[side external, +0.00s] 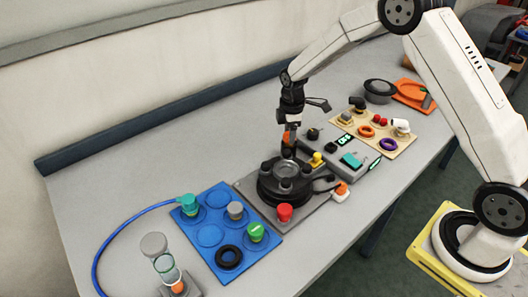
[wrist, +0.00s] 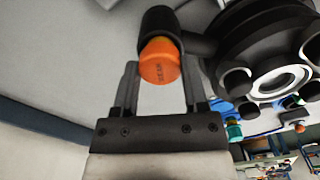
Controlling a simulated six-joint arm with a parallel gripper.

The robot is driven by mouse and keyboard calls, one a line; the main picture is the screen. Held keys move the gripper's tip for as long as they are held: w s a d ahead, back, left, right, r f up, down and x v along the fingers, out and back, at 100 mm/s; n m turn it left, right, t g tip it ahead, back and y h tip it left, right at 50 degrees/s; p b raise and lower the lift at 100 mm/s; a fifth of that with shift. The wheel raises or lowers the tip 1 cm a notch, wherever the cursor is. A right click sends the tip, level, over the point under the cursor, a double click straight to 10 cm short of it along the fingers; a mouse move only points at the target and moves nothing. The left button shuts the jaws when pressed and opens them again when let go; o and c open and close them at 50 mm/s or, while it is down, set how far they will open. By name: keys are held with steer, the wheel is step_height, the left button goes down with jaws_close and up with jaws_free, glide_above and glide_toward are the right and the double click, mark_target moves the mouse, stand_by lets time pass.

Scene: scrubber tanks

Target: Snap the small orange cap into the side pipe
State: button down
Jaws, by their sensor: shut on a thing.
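The small orange cap (wrist: 160,66) is held between the two fingers of my gripper (wrist: 161,75) in the wrist view. Its lettered face points toward the camera. The black side pipe (wrist: 160,22) runs behind the cap, and the cap appears lined up at its mouth. I cannot tell how deeply it is seated. The pipe joins the black round tank (wrist: 250,30). In the side external view my gripper (side external: 289,140) points down at the far side of the black tank (side external: 285,182). Orange shows at the fingertips there, but the contact is too small to make out.
A blue tray (side external: 205,262) with coloured caps and rings lies left of the tank. A red knob (side external: 284,212) stands at the tank's front. A grey panel and a beige board (side external: 345,125) with small parts lie to the right. Bare table shows behind the blue tray.

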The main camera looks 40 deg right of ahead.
steer(key=shift+f, duration=0.5)
stand_by(1.2)
steer(key=shift+c, duration=0.2)
jaws_free()
steer(key=shift+o, duration=0.2)
steer(key=shift+r, duration=0.15)
steer(key=shift+r, duration=3.45)
steer(key=shift+s+a+r+m, duration=0.2)
steer(key=shift+s+m, duration=0.1)
steer(key=shift+s, duration=0.15)
steer(key=s+a+r+m+t, duration=0.1)
steer(key=s+m, duration=0.4)
steer(key=s, duration=0.5)
steer(key=s+a+m+t, duration=0.1)
steer(key=s+a+m, duration=0.2)
steer(key=s+m, duration=0.3)
steer(key=s, duration=0.5)
steer(key=shift+s+a+r+t, duration=0.25)
steer(key=shift+a+r+t, duration=0.05)
steer(key=shift+r, duration=0.05)
